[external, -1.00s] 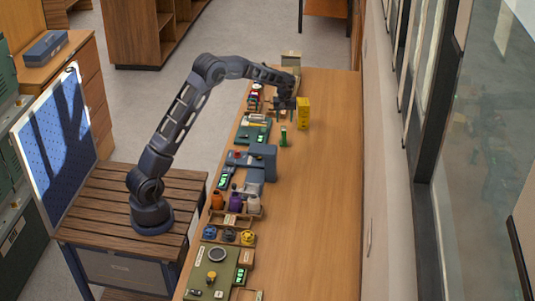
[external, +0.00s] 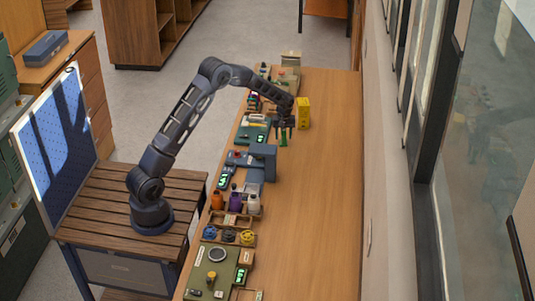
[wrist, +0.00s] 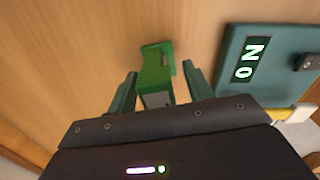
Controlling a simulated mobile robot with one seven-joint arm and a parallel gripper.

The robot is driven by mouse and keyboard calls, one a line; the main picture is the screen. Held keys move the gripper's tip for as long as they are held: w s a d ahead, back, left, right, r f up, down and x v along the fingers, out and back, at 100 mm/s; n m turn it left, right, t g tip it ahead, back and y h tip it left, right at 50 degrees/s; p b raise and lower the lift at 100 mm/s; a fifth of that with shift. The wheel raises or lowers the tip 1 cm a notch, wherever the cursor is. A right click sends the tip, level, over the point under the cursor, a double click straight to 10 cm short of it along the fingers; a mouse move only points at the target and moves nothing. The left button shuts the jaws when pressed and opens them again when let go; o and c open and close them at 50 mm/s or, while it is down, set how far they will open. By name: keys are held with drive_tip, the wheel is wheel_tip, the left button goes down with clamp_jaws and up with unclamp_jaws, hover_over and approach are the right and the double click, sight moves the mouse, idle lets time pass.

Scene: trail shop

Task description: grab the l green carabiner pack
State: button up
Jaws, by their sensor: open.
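The green carabiner pack (wrist: 157,70) stands on the wooden counter; in the wrist view it shows between my two fingers, partly hidden at its lower end by my gripper body. In the external view the green pack (external: 284,140) shows just below my fingertips, its top covered by them. My gripper (wrist: 155,82) is open, with one finger on each side of the pack. I cannot tell whether either finger touches it.
A dark green tray with a lit display (wrist: 270,58) lies close to the right of the pack in the wrist view. A yellow box (external: 303,113) stands behind my gripper. A blue-grey device (external: 263,158) is nearby. The counter's right side (external: 325,200) is clear.

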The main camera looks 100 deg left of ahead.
drive_tip(key=shift+f, duration=0.4)
clamp_jaws()
drive_tip(key=shift+r, duration=0.1)
